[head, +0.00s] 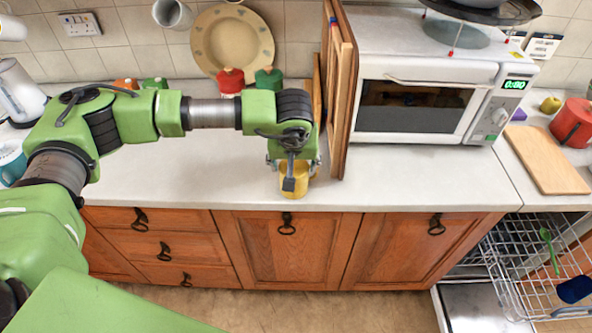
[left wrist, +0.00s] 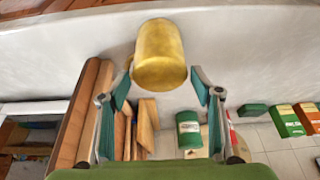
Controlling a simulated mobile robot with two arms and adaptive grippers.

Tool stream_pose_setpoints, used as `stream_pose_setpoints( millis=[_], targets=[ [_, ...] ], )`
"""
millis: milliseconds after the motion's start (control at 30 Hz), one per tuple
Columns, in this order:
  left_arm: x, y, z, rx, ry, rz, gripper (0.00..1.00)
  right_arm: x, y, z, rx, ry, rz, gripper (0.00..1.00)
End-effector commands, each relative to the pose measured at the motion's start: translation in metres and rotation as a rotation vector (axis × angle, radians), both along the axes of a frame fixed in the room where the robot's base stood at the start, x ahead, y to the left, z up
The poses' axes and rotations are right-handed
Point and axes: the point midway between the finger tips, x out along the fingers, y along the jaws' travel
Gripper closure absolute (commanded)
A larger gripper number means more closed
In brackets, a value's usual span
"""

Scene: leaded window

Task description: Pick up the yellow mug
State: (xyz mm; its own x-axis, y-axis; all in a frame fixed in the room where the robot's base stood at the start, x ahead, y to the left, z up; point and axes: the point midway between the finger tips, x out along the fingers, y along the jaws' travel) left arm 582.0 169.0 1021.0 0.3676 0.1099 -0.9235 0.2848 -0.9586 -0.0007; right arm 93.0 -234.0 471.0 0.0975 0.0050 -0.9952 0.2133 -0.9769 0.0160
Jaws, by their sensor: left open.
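The yellow mug (head: 293,182) stands on the white worktop near its front edge, partly hidden under my left gripper (head: 293,165) in the head view. The fingers are open, one on each side of the mug, with small gaps visible. My right gripper is not in view.
Upright wooden boards (head: 340,90) stand just right of the mug, beside a white microwave (head: 425,100). Red (head: 230,80) and green (head: 269,79) canisters stand at the back wall near a plate (head: 232,40). The worktop left of the mug is clear.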

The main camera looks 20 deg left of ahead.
Motion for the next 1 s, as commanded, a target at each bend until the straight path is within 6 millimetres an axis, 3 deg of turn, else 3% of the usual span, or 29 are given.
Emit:
stream_pose_setpoints(
  millis=[100, 300, 500, 667, 1000],
  targets=[
    [0.006, 0.002, -0.011, 0.001, 0.003, 0.002, 0.41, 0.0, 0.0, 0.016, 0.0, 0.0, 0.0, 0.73],
    [0.013, 0.005, -0.029, 0.0, 0.001, 0.001, 0.41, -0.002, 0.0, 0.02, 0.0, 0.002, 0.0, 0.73],
    [0.013, 0.004, -0.03, 0.0, 0.0, 0.001, 0.41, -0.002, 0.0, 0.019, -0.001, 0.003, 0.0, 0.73],
    [0.013, 0.005, -0.03, 0.0, 0.0, 0.001, 0.77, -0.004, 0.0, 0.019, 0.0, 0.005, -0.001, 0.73],
    [0.014, 0.004, -0.027, -0.001, -0.002, 0.001, 0.78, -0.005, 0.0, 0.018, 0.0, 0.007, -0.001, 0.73]
  ],
)
